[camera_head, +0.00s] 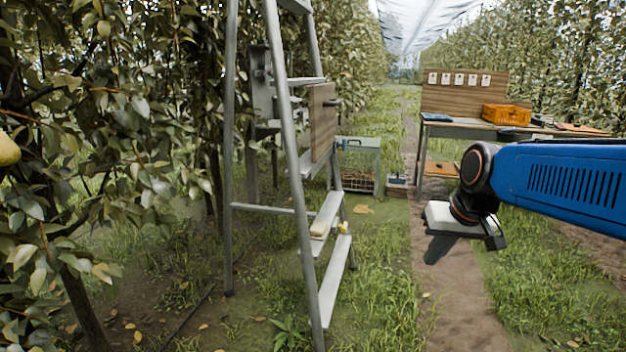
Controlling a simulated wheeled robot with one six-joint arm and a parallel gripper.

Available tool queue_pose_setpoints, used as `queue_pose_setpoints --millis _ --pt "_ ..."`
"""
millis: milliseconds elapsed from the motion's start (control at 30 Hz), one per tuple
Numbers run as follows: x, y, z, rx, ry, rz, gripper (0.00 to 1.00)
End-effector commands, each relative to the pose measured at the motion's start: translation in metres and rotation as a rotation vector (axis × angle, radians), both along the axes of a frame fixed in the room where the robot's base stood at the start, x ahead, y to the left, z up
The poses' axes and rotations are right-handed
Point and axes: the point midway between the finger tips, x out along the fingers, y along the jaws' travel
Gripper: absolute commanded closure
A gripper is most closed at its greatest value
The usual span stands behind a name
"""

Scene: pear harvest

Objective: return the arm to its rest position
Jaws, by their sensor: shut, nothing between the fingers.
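My blue arm (565,182) reaches in from the right edge, above the dirt path. Its black wrist joint (478,168) bends downward at the arm's left end. My gripper (436,250) hangs below the wrist, pointing down, with its dark fingers shut and nothing seen between them. It is in the air, apart from the ladder and the bench. The rest of my arm lies outside the picture.
A metal stepladder (292,150) stands left of my gripper, with small items on its steps. Behind the arm is a workbench (455,130) with an orange crate (507,114). A yellow pear (8,150) hangs at the far left. The grassy path between ladder and gripper is clear.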

Motion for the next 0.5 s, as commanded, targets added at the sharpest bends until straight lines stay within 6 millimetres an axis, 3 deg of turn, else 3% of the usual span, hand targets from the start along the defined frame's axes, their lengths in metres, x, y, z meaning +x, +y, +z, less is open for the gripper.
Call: queue_pose_setpoints --millis 33,200,500 --pt "-0.019 -0.001 -0.003 -0.009 -0.002 0.001 1.00" --pt "-0.077 -0.007 -0.021 -0.041 -0.002 0.003 1.00" --pt "-0.166 -0.018 -0.064 -0.096 0.001 0.007 1.00"
